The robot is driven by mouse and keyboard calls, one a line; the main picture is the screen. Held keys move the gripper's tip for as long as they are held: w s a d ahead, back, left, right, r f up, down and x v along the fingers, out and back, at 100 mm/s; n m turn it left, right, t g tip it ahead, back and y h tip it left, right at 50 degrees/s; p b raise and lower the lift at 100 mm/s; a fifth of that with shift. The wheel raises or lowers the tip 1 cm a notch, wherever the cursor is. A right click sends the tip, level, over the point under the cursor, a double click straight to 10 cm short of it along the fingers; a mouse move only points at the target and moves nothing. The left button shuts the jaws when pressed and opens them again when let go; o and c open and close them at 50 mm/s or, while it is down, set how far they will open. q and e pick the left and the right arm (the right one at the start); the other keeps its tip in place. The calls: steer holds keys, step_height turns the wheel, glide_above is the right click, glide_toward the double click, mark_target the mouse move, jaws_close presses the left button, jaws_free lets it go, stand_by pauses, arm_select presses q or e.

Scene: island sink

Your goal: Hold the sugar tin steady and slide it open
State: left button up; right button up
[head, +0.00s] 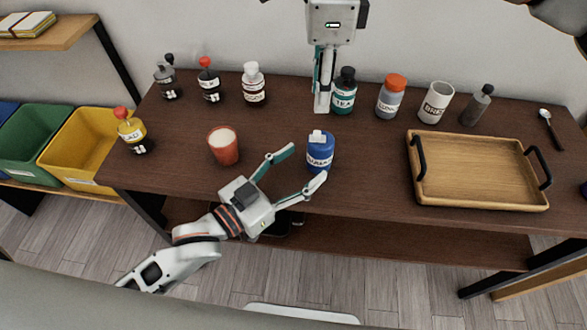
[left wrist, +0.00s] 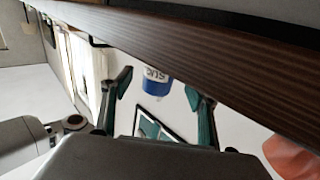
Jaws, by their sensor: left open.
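The sugar tin (head: 320,154) is a small blue cylinder with a white label and a white piece on top. It stands upright near the front of the dark table. My left gripper (head: 304,167) is open and empty, its spread fingers reaching toward the tin from the lower left. In the left wrist view the tin (left wrist: 157,87) shows ahead between the two fingers, with a gap to each. My right gripper (head: 322,108) points down behind the tin, beside the teal tea jar (head: 344,92). It is seen side-on, so its opening is unclear.
An orange cup (head: 223,146) stands left of the tin. A wooden tray (head: 480,198) with dark handles lies to the right. Several bottles and jars line the back, including an orange-capped jar (head: 391,97) and a white mug (head: 436,102). The table between tin and tray is clear.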

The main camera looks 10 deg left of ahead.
mark_target(311, 159)
arm_select(q)
steer(key=shift+x, duration=3)
steer(key=c, duration=1.3)
